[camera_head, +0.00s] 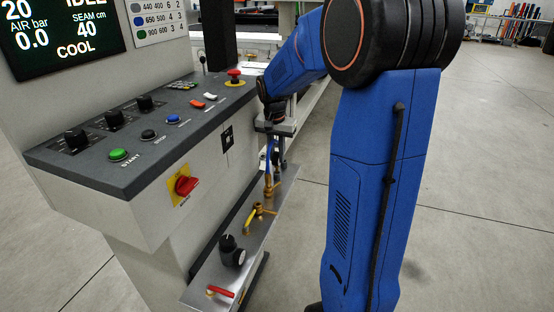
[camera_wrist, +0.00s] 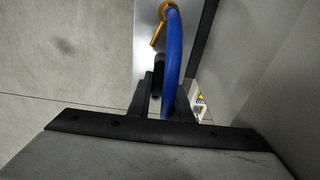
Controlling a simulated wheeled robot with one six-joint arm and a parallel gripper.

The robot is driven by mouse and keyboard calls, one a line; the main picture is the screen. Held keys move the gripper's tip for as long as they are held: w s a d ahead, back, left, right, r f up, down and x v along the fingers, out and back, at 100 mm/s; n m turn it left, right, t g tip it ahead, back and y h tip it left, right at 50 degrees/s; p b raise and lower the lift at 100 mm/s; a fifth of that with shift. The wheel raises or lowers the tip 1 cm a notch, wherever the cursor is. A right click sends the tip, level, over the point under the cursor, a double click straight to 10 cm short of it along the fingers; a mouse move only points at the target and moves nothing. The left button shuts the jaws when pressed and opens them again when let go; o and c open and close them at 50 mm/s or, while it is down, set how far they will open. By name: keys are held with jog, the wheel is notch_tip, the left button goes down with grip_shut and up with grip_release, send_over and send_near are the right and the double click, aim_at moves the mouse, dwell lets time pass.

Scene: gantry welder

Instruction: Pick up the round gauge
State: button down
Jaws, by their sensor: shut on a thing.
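My gripper (camera_head: 276,150) is above the metal shelf at the side of the console, beside a blue hose.
The control console (camera_head: 60,158) stands to the left. Open floor (camera_head: 480,150) lies to the right.

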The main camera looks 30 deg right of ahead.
notch_tip(320, 180, up, 19)
jog(key=shift+f, duration=0.15)
dwell(0.7)
